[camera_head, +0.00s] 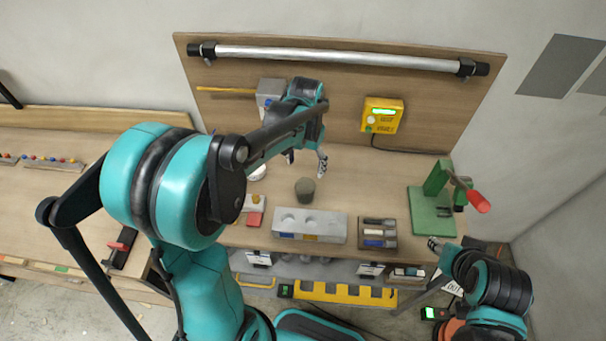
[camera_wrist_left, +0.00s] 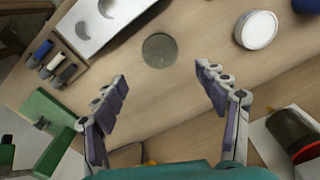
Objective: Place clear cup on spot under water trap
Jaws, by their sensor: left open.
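A small grey, see-through-looking cup (camera_head: 305,190) stands on the wooden bench; in the left wrist view the cup (camera_wrist_left: 160,50) is a round shape beyond the fingers. My left gripper (camera_head: 306,162) is open and empty above and behind the cup, with its fingers (camera_wrist_left: 160,95) apart in the wrist view. A white round disc (camera_head: 257,173), possibly the spot, lies left of the cup, partly hidden by my arm; it also shows in the wrist view (camera_wrist_left: 257,30). A grey wall unit (camera_head: 269,90) with a yellow bar may be the water trap. My right gripper (camera_head: 435,244) is at lower right, its opening unclear.
A grey tray with round hollows (camera_head: 310,226) and a wooden holder (camera_head: 378,233) lie along the front edge. A green press (camera_head: 432,205) with a red handle stands right. A yellow meter (camera_head: 382,115) is on the back panel. A dark, red-banded object (camera_wrist_left: 292,132) shows in the wrist view.

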